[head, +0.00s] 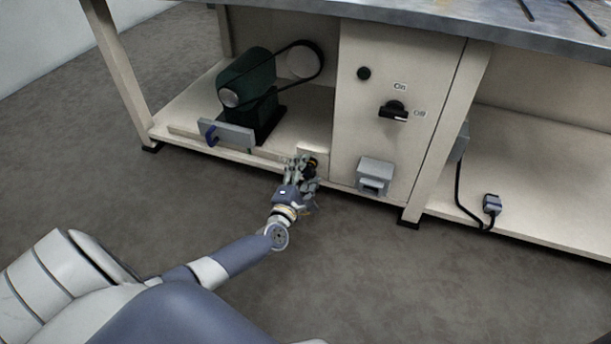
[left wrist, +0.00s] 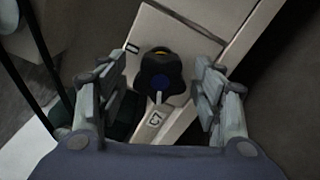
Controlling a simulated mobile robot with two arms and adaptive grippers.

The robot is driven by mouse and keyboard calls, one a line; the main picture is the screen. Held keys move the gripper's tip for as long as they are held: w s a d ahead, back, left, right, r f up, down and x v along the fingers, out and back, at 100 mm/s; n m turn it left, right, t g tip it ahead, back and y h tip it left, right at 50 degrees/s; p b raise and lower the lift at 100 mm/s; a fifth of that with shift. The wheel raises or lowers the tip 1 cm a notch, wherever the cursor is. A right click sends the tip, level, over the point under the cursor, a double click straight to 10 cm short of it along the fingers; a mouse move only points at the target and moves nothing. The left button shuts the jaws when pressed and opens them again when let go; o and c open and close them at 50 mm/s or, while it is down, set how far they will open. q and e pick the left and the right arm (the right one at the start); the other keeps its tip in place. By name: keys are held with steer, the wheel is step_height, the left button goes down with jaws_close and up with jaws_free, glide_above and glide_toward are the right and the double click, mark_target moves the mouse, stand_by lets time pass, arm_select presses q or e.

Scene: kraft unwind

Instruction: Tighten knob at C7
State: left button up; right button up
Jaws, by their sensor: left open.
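My right gripper is not in view.
A cabinet panel carries a black On/Off switch (head: 393,110) and a grey box (head: 374,176). A cable plug (head: 492,204) lies at right. The floor in front is clear.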

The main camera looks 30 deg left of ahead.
arm_select(q)
steer(key=c, duration=1.1)
